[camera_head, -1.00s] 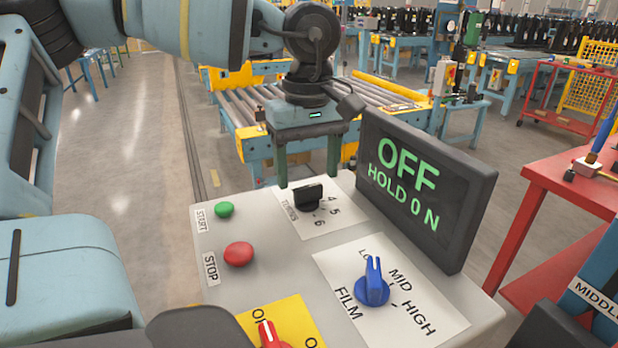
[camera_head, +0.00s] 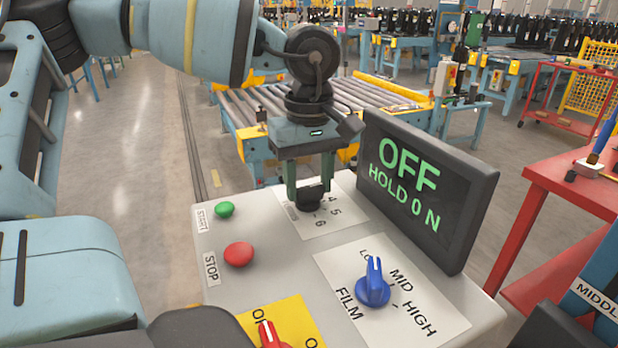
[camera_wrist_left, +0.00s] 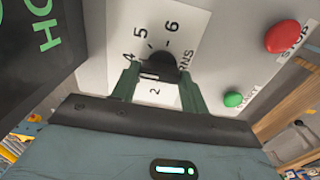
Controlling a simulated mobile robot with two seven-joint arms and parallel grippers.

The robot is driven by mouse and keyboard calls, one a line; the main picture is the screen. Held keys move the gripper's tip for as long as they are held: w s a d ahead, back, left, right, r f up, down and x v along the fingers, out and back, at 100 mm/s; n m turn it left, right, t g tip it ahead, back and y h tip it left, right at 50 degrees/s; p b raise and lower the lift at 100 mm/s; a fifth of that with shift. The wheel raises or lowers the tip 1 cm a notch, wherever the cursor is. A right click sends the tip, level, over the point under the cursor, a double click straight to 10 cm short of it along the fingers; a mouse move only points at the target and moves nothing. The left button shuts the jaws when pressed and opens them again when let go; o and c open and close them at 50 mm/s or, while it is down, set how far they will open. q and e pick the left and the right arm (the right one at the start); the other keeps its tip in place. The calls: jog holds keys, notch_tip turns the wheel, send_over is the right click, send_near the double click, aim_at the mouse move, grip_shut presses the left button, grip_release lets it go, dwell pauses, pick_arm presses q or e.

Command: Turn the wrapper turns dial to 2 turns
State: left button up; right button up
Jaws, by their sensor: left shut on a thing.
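The wrapper turns dial is a black knob (camera_head: 311,198) on a white label (camera_head: 338,212) on the grey control panel. The numbers 4, 5 and 6 show beside it. In the left wrist view the knob (camera_wrist_left: 160,62) sits between my fingers, with a 2 on the label on the gripper's side. My left gripper (camera_head: 309,188) reaches down from above and is shut on the knob. Its fingers cover part of the label, and I cannot tell exactly which number the knob points to. My right gripper is not in view.
A display (camera_head: 427,188) reading OFF, HOLD 0 N stands right of the dial. A green button (camera_head: 224,209) and red stop button (camera_head: 239,254) are at left. A blue film knob (camera_head: 373,285) and a red switch (camera_head: 269,335) are nearer. A red table (camera_head: 570,185) stands at right.

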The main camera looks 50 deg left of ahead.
pick_arm(q)
jog(key=shift+n, duration=0.3)
jog(key=n+b, duration=0.1)
jog(key=n, duration=0.1)
jog(key=shift+n, duration=0.4)
jog(key=n+b, duration=0.1)
jog(key=n, duration=0.2)
jog(key=shift+a+n, duration=0.1)
jog(key=shift+n, duration=0.2)
jog(key=shift+n+b, duration=0.5)
jog(key=shift+n, duration=0.4)
jog(key=n+b, duration=0.1)
jog(key=n, duration=0.4)
jog(key=shift+a+r+n+b, duration=0.1)
jog(key=shift+n+b, duration=0.45)
jog(key=shift+n, duration=1.45)
jog(key=o, duration=1)
jog(key=shift+s, duration=0.1)
